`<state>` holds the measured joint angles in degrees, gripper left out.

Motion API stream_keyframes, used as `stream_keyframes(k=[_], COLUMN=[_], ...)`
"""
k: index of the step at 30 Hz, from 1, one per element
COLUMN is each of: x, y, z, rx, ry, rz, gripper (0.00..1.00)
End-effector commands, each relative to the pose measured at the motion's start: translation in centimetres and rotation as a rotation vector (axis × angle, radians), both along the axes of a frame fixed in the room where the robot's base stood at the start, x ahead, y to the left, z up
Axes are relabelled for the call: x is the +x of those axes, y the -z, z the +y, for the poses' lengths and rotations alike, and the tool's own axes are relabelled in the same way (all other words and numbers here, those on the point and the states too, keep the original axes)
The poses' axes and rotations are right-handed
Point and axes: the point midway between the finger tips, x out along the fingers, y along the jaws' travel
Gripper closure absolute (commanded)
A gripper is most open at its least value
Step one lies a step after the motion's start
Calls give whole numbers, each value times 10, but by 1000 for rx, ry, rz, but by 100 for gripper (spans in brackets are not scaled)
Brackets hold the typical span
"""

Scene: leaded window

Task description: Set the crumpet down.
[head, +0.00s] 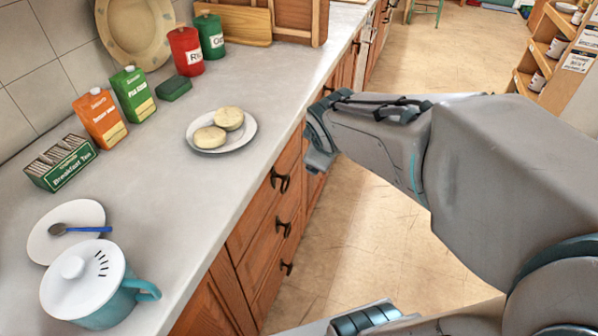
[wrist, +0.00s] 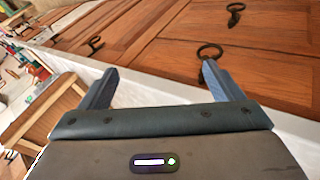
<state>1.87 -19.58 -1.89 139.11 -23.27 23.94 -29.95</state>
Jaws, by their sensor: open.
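Two pale round crumpets (head: 209,137) (head: 229,118) lie on a white plate (head: 250,130) on the grey counter, one partly overlapping or touching the other. My gripper (wrist: 159,70) is open in the wrist view, with nothing between its two fingers. In the head view, the end of my arm hangs beside the counter's front edge, right of the plate and apart from it. The fingers are mostly hidden there. The crumpets and plate do not show in the wrist view.
The counter (head: 185,200) is bare in front of the plate. A teal pot (head: 105,300), spoon saucer (head: 62,247), tea box (head: 62,163), cartons (head: 100,118) (head: 133,95), green block (head: 174,87) and tins (head: 187,52) (head: 210,36) surround it. Wooden drawers (wrist: 190,45) with ring handles face my gripper.

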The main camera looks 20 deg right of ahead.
Motion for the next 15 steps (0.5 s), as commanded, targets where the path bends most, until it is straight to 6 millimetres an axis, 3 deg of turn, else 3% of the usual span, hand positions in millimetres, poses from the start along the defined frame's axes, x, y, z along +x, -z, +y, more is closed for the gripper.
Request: stream_keyframes(k=[3, 7, 11, 15], x=[-50, -92, -115, -121], y=[21, 35, 39, 40], z=[21, 44, 58, 61], rx=[244, 419, 501, 523], ry=[293, 529, 654, 689], rz=[141, 276, 355, 379], gripper=[14, 14, 14, 14])
